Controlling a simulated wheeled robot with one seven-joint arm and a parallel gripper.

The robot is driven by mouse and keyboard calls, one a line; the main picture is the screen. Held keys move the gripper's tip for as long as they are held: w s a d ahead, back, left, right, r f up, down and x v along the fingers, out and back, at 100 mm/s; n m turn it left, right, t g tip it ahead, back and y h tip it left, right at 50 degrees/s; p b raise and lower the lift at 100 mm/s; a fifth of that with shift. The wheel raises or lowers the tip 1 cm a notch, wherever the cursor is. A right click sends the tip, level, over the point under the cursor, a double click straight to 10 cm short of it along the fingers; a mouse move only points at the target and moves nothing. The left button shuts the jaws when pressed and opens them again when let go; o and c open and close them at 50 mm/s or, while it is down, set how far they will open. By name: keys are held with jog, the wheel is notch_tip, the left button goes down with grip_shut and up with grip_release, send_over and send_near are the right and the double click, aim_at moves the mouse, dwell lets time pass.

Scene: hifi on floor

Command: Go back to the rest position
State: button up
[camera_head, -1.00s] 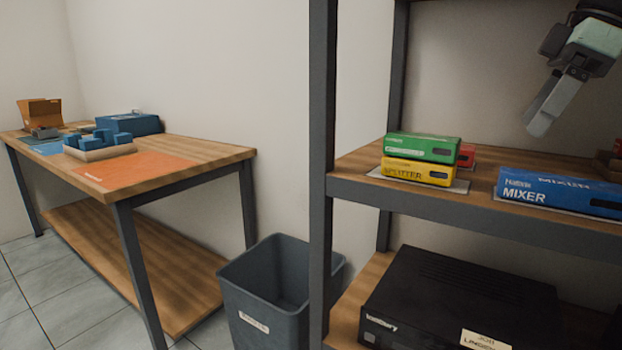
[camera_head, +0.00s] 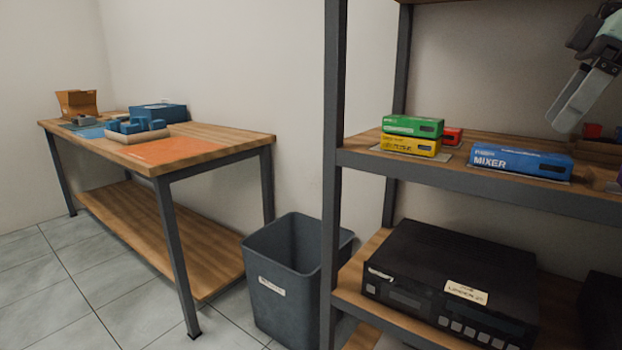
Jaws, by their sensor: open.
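My gripper (camera_head: 582,98) is at the upper right, above the shelf's upper board and to the right of the stacked boxes. Its fingers point down and to the left. It is open, and nothing shows between its fingers. The top of my gripper is cut off by the picture's edge.
A shelf (camera_head: 480,184) bears a green box (camera_head: 412,126) on a yellow box (camera_head: 409,146), a red box and a blue mixer box (camera_head: 520,161). A black device (camera_head: 455,275) sits below. A grey bin (camera_head: 290,280) stands between shelf and wooden table (camera_head: 225,140). Floor is clear at left.

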jog(key=s+a+f+m+g, duration=0.1)
jog(key=s+a+f, duration=0.1)
jog(key=a+f, duration=0.65)
jog(key=s+a+f+m+g+h, duration=0.1)
jog(key=s+a+f+h, duration=0.1)
jog(key=s+a+f, duration=0.55)
jog(key=s+a+f+m+g+h, duration=0.1)
jog(key=s+a+f, duration=0.1)
jog(key=s+f, duration=0.95)
notch_tip(320, 180, up, 25)
jog(key=w+p, duration=0.2)
jog(key=p, duration=2.4)
jog(key=shift+w+p, duration=0.15)
jog(key=shift+p, duration=0.25)
